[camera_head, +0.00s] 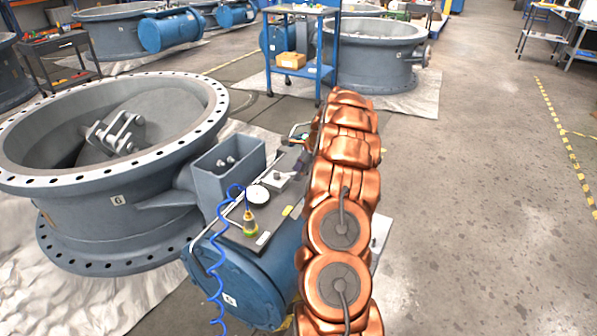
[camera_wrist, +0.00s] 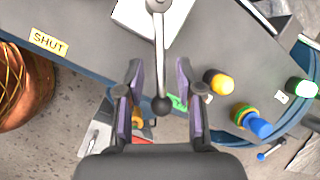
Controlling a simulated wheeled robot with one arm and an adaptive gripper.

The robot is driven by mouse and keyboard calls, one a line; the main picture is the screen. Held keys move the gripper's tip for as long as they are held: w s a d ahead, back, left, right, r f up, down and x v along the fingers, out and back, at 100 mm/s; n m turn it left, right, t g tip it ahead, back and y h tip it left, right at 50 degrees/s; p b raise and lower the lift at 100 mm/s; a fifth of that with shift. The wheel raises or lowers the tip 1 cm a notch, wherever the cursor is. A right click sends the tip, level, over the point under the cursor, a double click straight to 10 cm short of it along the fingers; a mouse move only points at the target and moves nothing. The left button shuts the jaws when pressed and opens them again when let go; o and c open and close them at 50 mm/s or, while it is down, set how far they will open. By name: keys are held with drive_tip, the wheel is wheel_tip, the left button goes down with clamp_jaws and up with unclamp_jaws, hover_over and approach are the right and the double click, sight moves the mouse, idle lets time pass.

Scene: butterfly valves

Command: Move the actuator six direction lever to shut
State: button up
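The direction lever (camera_wrist: 160,70) is a thin metal rod with a dark ball knob at its end, rising from a pivot on a white block (camera_wrist: 185,15). In the wrist view it points down the picture. My gripper (camera_wrist: 160,82) is open, with one finger on each side of the rod near the knob; contact cannot be told. A yellow SHUT label (camera_wrist: 48,42) lies left of the lever. A green label (camera_wrist: 178,102) is partly hidden behind the right finger. In the head view, the blue actuator (camera_head: 240,285) carries a 6; my arm hides much of it.
A grey valve body (camera_head: 117,215) marked 6 stands left of the actuator. A gauge (camera_head: 258,195), a yellow-green fitting (camera_head: 250,224) and a coiled blue hose (camera_head: 212,285) crowd the actuator top. A blue cart (camera_head: 300,70) stands behind. The floor at right is open.

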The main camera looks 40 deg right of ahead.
clamp_jaws()
idle(0.7)
